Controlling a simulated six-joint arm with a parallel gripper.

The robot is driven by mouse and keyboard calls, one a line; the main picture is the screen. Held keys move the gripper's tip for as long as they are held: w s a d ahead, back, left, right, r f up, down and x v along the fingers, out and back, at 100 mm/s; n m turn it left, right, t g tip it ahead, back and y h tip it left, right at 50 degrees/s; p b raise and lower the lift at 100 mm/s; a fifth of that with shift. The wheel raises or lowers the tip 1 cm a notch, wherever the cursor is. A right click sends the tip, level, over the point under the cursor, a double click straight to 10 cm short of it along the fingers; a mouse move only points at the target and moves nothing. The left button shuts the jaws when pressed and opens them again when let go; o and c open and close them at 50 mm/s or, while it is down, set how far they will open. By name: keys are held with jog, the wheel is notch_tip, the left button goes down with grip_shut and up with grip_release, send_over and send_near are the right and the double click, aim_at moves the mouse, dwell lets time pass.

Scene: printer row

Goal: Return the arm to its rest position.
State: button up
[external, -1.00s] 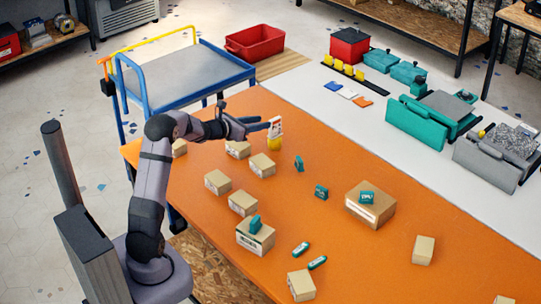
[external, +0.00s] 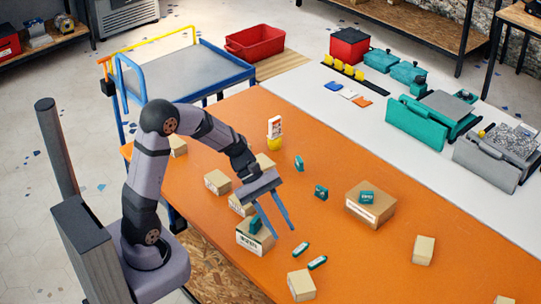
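My gripper (external: 279,223) hangs over the orange table (external: 368,265), pointing down and toward the front. Its two long blue fingers are spread apart with nothing seen between them. In the picture it overlaps the small boxes at the table's left side and a larger box (external: 250,240) with a teal item on it. I cannot tell its exact height above them. My arm bends up from its base at the left and reaches over the table. A small white and orange item (external: 275,127) stands upright on a yellow holder (external: 274,144), apart from the gripper.
Several cardboard boxes are spread over the table, including a large one (external: 371,205) with a teal item on top. Two teal-and-white sticks (external: 317,262) lie near the front. A blue cart (external: 185,75) and a red bin (external: 254,42) stand behind. Teal and grey printers line the white strip.

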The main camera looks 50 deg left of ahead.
jog(key=s+a+m+g+y+p, duration=0.25)
jog(key=s+a+m, duration=0.2)
jog(key=s, duration=0.35)
jog(key=s+a+m+t+y+p, duration=0.2)
jog(key=s+a+m+y, duration=0.2)
jog(key=a+m+y, duration=0.2)
jog(key=shift+a+m+y, duration=0.35)
jog(key=shift+a+m, duration=0.9)
jog(key=shift+a, duration=1)
jog(key=shift+s, duration=0.1)
